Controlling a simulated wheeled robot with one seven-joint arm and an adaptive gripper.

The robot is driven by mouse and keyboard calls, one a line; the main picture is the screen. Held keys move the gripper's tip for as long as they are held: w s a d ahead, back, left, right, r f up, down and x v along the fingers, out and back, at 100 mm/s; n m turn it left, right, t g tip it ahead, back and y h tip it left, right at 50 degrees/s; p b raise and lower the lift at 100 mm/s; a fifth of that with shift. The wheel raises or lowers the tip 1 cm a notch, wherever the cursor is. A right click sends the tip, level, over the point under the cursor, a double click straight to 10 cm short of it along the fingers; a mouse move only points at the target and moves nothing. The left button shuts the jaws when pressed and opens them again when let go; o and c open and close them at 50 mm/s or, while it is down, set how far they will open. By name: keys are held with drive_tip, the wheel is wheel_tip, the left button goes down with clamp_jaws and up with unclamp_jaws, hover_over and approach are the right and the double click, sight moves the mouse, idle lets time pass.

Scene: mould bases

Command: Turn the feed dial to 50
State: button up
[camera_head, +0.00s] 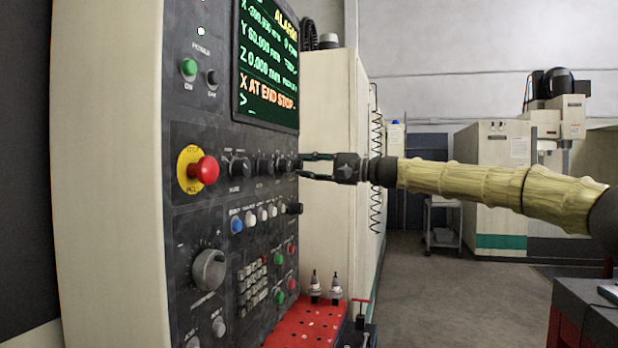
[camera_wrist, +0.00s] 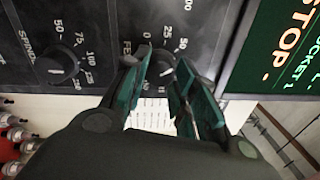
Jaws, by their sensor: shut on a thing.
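The feed dial (camera_wrist: 162,60) is a small dark knob on the black panel in the wrist view. Its printed scale shows 0, 25 and 50 around the upper side, and part of the "FEED" label shows at its left. My gripper (camera_wrist: 162,66) has its two green-padded fingers on either side of the knob and is shut on it. The fingers hide much of the knob, and I cannot tell its exact setting. In the head view my gripper (camera_head: 302,166) reaches in from the right to the rightmost knob of the panel's dial row.
The spindle dial (camera_wrist: 57,67) sits beside the feed dial. A red emergency stop (camera_head: 204,170), a screen (camera_head: 268,60) with an end-stop alarm and a large grey knob (camera_head: 209,269) are on the panel. A red tool rack (camera_head: 308,326) stands below.

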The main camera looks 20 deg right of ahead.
drive_tip(key=shift+f+n+b, duration=0.1)
drive_tip(key=shift+n+b, duration=0.3)
drive_tip(key=shift+n, duration=0.2)
drive_tip(key=o, duration=1.1)
drive_tip(key=shift+c, duration=0.2)
drive_tip(key=r+v, duration=0.1)
drive_tip(key=v, duration=1.1)
drive_tip(key=shift+f, duration=0.45)
drive_tip(key=shift+d, duration=0.1)
